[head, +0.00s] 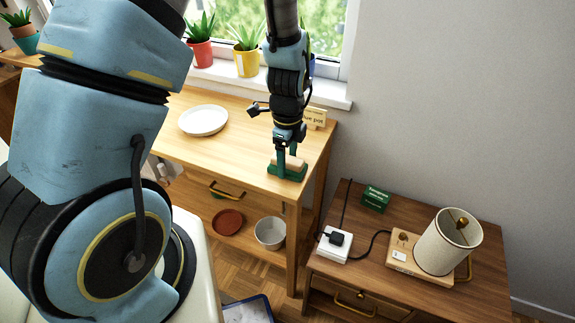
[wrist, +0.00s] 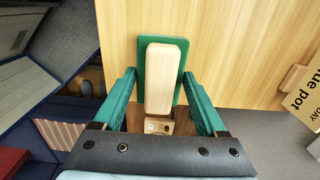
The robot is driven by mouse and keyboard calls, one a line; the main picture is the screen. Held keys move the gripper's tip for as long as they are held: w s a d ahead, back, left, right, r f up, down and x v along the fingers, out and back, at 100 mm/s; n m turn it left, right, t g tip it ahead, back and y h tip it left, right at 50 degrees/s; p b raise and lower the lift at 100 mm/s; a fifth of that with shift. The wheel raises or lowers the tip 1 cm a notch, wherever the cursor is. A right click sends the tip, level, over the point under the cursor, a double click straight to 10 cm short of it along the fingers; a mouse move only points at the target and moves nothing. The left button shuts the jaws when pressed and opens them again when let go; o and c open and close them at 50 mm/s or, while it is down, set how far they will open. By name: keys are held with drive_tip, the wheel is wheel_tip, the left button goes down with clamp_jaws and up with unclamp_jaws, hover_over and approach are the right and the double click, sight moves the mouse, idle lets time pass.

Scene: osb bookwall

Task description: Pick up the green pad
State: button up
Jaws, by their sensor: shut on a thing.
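The green pad (head: 287,175) has a pale wooden block-shaped handle on top. It is at the front right corner of the wooden table (head: 240,155). In the wrist view the pad (wrist: 184,55) lies between my two green fingers, with the wooden handle running lengthwise. My gripper (head: 289,158) points down from above and is shut on the pad. In the wrist view my gripper (wrist: 160,76) has one fingertip at each side of it. I cannot tell any gap between the pad and the tabletop.
A white plate (head: 203,120) is on the table, and a small sign (head: 315,117) stands behind my gripper. Potted plants line the windowsill. A red bowl (head: 228,222) and a white bowl (head: 270,233) sit on the lower shelf. A lamp (head: 449,242) stands on the right cabinet.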

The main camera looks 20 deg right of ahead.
sight(287, 159)
drive_tip(key=shift+r, duration=0.15)
wheel_tip(287, 159, up, 10)
drive_tip(key=shift+f+b, duration=0.1)
drive_tip(key=shift+b, duration=0.95)
